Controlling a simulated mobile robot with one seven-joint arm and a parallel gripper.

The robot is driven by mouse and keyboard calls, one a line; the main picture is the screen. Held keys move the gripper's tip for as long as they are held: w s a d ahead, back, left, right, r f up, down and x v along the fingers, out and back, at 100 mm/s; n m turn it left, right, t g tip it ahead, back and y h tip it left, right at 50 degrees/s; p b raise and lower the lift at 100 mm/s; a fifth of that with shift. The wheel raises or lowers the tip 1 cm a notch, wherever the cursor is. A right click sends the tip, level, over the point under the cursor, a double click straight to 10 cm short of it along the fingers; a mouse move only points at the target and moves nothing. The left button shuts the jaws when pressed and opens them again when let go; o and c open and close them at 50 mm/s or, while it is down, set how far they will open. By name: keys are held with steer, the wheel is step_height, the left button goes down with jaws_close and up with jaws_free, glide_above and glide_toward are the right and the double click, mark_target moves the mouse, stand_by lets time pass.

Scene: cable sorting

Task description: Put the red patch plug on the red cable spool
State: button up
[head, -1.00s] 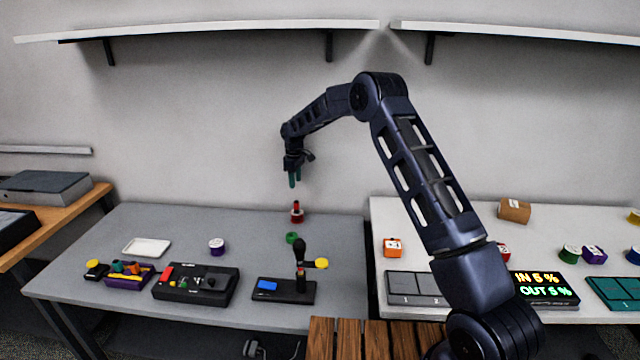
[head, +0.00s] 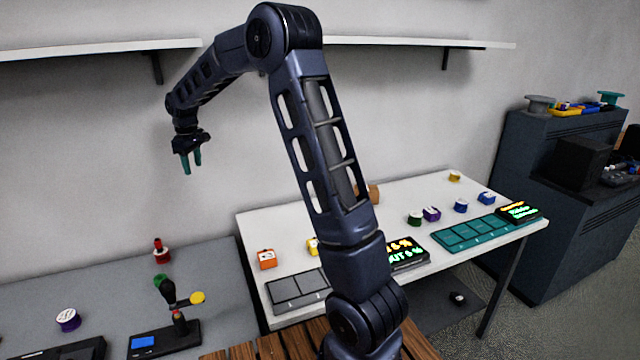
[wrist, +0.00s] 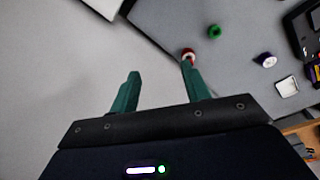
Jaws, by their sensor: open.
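The red patch plug (head: 157,243) stands upright on the red cable spool (head: 162,257) near the back of the grey table, left of the white table. My gripper (head: 192,168) is raised above the tables, open, with nothing between its teal fingers. In the wrist view my gripper (wrist: 160,69) shows its two fingers wide apart. The red spool (wrist: 188,52) shows just beyond the right fingertip there, partly covered by it; the plug cannot be made out clearly.
The white table (head: 300,230) holds an orange box (head: 266,259), several spools and a lit display (head: 408,252).

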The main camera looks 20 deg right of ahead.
steer(key=s+d+r+m+t, duration=0.1)
steer(key=s+d+r+m, duration=0.1)
steer(key=s+d+r, duration=0.3)
steer(key=s+d+r+m, duration=0.1)
steer(key=s+d+r, duration=0.1)
steer(key=s+d, duration=0.6)
steer(key=s+d+r+m+t, duration=0.1)
steer(key=s+d+r+m, duration=0.1)
steer(key=s+d+r, duration=0.3)
steer(key=s+d+f+m, duration=0.2)
steer(key=s+d, duration=0.2)
steer(key=s, duration=0.4)
steer(key=s+d+f+m, duration=0.2)
steer(key=s+d, duration=0.1)
steer(key=s, duration=0.5)
steer(key=s+d+f+m+t, duration=0.1)
steer(key=s+d, duration=0.3)
steer(key=s, duration=0.4)
steer(key=shift+d+f+m, duration=0.3)
steer(key=shift+f+m, duration=0.1)
steer(key=shift+f, duration=0.1)
